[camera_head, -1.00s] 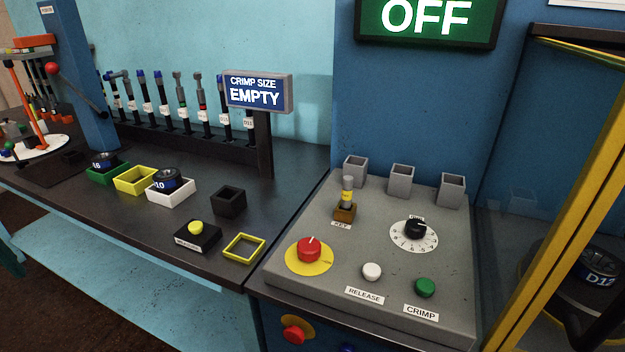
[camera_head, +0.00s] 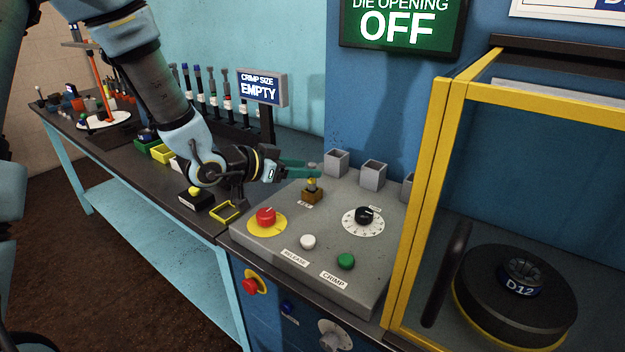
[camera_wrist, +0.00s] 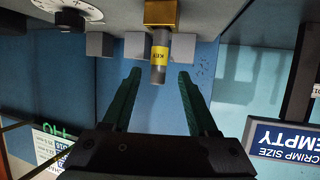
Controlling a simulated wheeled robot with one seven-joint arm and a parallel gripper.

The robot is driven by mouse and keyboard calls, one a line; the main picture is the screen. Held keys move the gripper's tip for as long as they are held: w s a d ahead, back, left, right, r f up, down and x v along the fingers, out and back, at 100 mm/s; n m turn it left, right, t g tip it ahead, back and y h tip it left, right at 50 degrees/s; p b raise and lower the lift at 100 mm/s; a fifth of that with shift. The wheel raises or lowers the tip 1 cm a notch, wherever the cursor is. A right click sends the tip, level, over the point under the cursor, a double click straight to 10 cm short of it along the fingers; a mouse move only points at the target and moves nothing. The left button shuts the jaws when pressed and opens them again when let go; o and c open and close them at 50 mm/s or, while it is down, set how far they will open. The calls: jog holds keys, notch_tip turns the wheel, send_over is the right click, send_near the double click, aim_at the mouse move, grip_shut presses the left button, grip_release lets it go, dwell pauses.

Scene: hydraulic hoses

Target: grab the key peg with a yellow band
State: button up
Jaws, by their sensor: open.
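The key peg (camera_head: 312,185) is grey with a yellow band and stands upright in a brass block (camera_head: 313,196) on the grey control panel. In the wrist view my open gripper (camera_wrist: 159,74) has one green finger on either side of the peg's free end. Gaps show on both sides and nothing is held.
Grey square sockets (camera_head: 336,162) stand behind the peg. The panel carries a red knob (camera_head: 265,217), a black dial (camera_head: 364,215), a white button (camera_head: 308,242) and a green button (camera_head: 346,261). A yellow-framed guard (camera_head: 418,200) stands to the right. The crimp size sign (camera_head: 262,88) is left.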

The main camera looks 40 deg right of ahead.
jog(key=p+x, duration=0.2)
jog(key=x, duration=0.3)
jog(key=shift+s+d+p, duration=0.1)
jog(key=shift+s+p, duration=0.05)
jog(key=shift+p, duration=0.15)
jog(key=shift+d+f, duration=0.2)
jog(key=shift+d, duration=0.1)
grip_shut()
